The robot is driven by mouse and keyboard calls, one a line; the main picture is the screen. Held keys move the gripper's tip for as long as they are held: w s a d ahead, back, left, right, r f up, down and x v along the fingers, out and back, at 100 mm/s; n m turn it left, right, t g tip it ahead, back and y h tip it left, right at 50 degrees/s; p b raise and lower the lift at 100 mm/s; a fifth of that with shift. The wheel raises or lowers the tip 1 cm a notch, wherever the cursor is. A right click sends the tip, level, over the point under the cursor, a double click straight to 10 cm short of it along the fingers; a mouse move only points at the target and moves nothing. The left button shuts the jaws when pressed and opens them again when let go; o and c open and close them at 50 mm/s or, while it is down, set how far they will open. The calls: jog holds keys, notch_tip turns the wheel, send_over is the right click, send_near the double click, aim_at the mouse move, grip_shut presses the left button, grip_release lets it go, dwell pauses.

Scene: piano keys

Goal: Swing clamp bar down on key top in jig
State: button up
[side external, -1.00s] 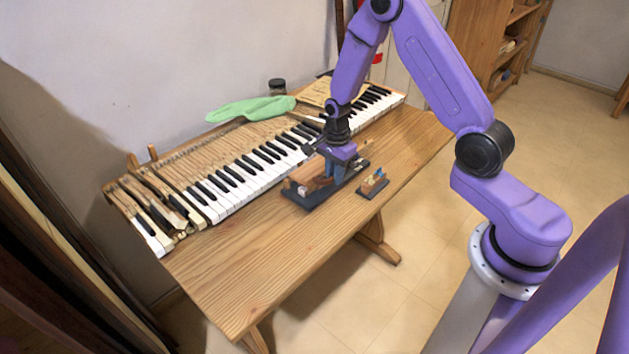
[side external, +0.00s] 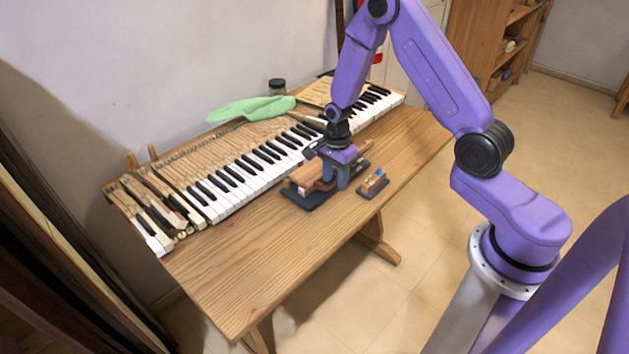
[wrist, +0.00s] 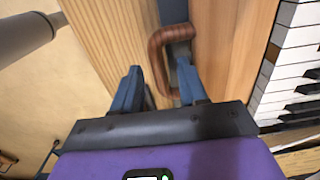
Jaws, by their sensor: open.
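The jig (side external: 300,201) is a dark base on the table in front of the keyboard, with a wooden block (side external: 304,174) on it. My gripper (side external: 336,185) is down at the jig's right part, fingers pointing down. In the wrist view my gripper (wrist: 158,72) is open, with its two blue fingers apart. A reddish-brown curved bar (wrist: 157,52), seemingly the clamp bar, shows between and just beyond the fingertips, nearer the right one. I cannot tell whether a finger touches it. The key top cannot be made out clearly.
The piano keyboard (side external: 245,176) runs along the back of the wooden table (side external: 240,255). A small dark block with little parts (side external: 372,184) stands right of the jig. A green cloth (side external: 250,108) lies behind the keys. The front left of the table is clear.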

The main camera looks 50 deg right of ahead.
jog(key=shift+r, duration=3)
jog(key=shift+a+r, duration=0.1)
jog(key=shift+a, duration=0.05)
jog(key=s+a+r+n, duration=1)
jog(key=s+a+n, duration=0.15)
jog(key=n, duration=0.35)
jog(key=s+r+n, duration=0.2)
jog(key=s+n, duration=0.5)
jog(key=s, duration=0.1)
jog(key=s+r+n, duration=0.3)
jog(key=s+n, duration=0.5)
jog(key=s, duration=0.1)
jog(key=shift+s+d+n, duration=0.25)
jog(key=shift+s+n, duration=0.05)
